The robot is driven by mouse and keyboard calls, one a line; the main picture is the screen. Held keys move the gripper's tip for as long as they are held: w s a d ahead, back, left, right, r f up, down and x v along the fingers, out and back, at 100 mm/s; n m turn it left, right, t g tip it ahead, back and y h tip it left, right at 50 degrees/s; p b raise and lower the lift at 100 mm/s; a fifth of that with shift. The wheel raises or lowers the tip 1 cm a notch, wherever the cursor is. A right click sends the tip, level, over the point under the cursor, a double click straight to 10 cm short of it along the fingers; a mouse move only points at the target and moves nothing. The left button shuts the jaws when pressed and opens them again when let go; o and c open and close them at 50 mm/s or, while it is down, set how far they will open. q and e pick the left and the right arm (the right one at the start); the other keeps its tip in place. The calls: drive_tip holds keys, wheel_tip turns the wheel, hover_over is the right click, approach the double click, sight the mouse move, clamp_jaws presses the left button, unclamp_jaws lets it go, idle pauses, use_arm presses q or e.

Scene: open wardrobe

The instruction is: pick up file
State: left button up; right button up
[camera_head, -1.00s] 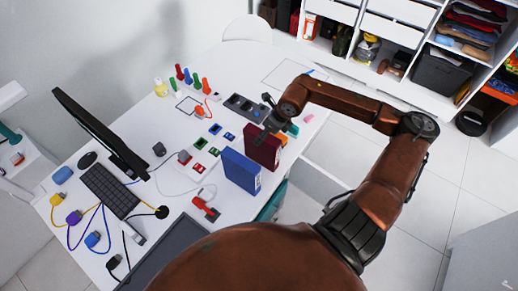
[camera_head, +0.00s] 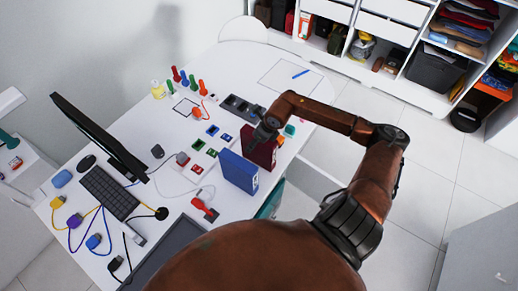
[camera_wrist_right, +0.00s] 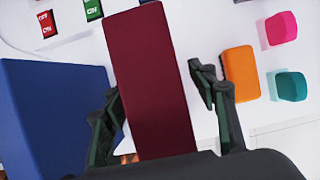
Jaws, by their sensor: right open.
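Two upright files stand side by side on the white desk. One is dark red (camera_head: 262,153) and the other is blue (camera_head: 238,172). My right gripper (camera_head: 266,127) is at the top of the dark red file. In the right wrist view, the open fingers (camera_wrist_right: 163,108) are on either side of the dark red file (camera_wrist_right: 155,75), with a clear gap on the right. The left finger is close to the file, and I cannot tell whether it touches. The blue file (camera_wrist_right: 48,115) is left of that finger. My left gripper is not in view.
An orange block (camera_wrist_right: 240,74), a pink item (camera_wrist_right: 281,28) and a teal cup (camera_wrist_right: 291,86) are right of the gripper. Small red and green switches lie left of the files. A monitor (camera_head: 97,137) and keyboard (camera_head: 109,192) occupy the desk's left side.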

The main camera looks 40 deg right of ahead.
drive_tip(key=shift+f+b, duration=0.3)
drive_tip(key=shift+b, duration=0.15)
idle(0.3)
clamp_jaws()
idle(0.8)
